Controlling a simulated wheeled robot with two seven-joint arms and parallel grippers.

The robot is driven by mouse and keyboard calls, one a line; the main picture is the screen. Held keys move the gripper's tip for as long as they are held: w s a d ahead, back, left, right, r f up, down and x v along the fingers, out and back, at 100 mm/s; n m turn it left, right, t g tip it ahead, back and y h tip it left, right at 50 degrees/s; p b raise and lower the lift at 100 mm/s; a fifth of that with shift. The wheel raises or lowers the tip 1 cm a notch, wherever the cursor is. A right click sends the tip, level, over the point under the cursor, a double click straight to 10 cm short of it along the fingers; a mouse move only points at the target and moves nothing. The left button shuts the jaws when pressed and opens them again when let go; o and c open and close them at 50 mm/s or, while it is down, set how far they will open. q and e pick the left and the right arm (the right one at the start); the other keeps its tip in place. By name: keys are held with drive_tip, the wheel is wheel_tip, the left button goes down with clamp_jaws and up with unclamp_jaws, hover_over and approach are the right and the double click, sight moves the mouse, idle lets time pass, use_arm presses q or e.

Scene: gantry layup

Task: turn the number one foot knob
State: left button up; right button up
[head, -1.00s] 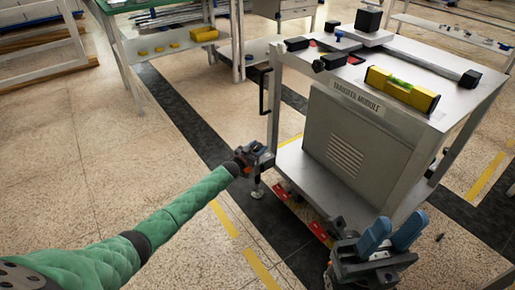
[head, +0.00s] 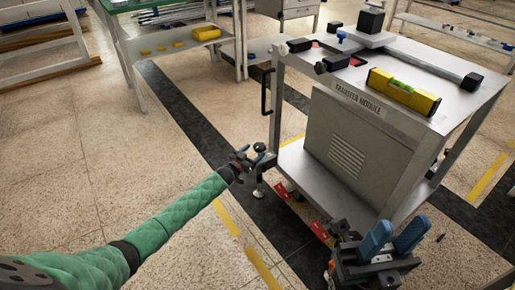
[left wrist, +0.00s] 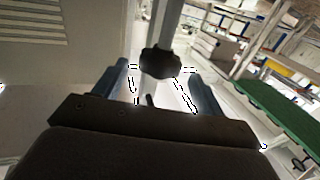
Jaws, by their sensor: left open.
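The foot knob (left wrist: 160,62) is a dark, lobed knob on a post at the near left corner of the transfer module (head: 340,150). In the left wrist view it shows between and beyond the two blue fingers of my left gripper (left wrist: 160,82), with gaps on both sides. In the head view my left gripper (head: 254,158) is open at that corner post, above the levelling foot (head: 258,190). Whether any finger touches the knob I cannot tell.
A yellow spirit level (head: 403,92) and black clamp blocks lie on the module's top. A black handle (head: 266,92) sticks out of its left side. Red parts (head: 320,231) sit low at its base. A green-topped bench (head: 150,5) stands behind; the floor at left is clear.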

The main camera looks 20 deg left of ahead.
use_arm(q)
drive_tip(key=v, duration=0.3)
idle(0.5)
